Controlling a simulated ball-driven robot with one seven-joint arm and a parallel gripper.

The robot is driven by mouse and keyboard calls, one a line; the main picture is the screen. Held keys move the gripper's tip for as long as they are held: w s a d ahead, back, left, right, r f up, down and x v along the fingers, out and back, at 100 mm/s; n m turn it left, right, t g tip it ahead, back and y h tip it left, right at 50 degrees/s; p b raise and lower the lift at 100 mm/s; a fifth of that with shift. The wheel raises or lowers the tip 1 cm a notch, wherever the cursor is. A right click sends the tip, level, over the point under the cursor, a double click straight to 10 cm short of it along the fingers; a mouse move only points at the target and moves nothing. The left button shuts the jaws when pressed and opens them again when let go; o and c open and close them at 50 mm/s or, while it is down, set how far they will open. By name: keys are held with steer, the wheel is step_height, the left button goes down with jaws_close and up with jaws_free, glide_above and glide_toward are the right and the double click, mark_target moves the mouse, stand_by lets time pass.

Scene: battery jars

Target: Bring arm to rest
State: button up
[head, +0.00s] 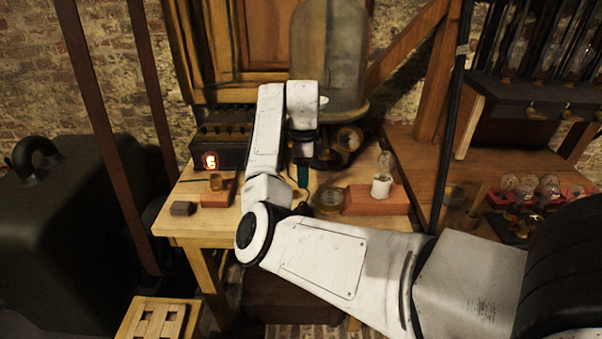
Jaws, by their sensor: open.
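My white arm comes in from the lower right, bends at an elbow over the front of the wooden table (205,226) and rises to a wrist that points down. My gripper (302,176) hangs below the wrist over the middle of the table, in front of the glass bell jar (332,50). It is open. Its fingertips are small and dark here, and I see nothing held between them.
A dark box with a glowing window (210,160) stands at the table's back left. A small dark block (183,208) lies near the left edge.

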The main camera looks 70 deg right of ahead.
stand_by(0.3)
steer(key=s+a+f+n+h, duration=0.1)
steer(key=f+n, duration=0.1)
steer(key=s+a+f+n, duration=0.1)
steer(key=a+f+n, duration=0.1)
steer(key=f+n, duration=0.1)
steer(key=s+a+f+n+h, duration=0.1)
steer(key=a+f+n, duration=0.1)
steer(key=n, duration=0.1)
steer(key=shift+s+f+g+h, duration=0.3)
steer(key=shift+s+f, duration=0.1)
steer(key=s+a+f+n, duration=0.3)
steer(key=a+n, duration=0.4)
steer(key=a, duration=0.3)
steer(key=s+a+f+n+t+y, duration=0.1)
steer(key=s+a+f+n, duration=0.3)
steer(key=s+a+n, duration=0.2)
steer(key=s+a+f+n+y, duration=0.1)
steer(key=s+a+f+n, duration=0.2)
steer(key=a+n, duration=0.7)
steer(key=s+a, duration=0.1)
steer(key=a, duration=0.3)
steer(key=shift+s+f+t, duration=0.25)
steer(key=shift+t, duration=0.05)
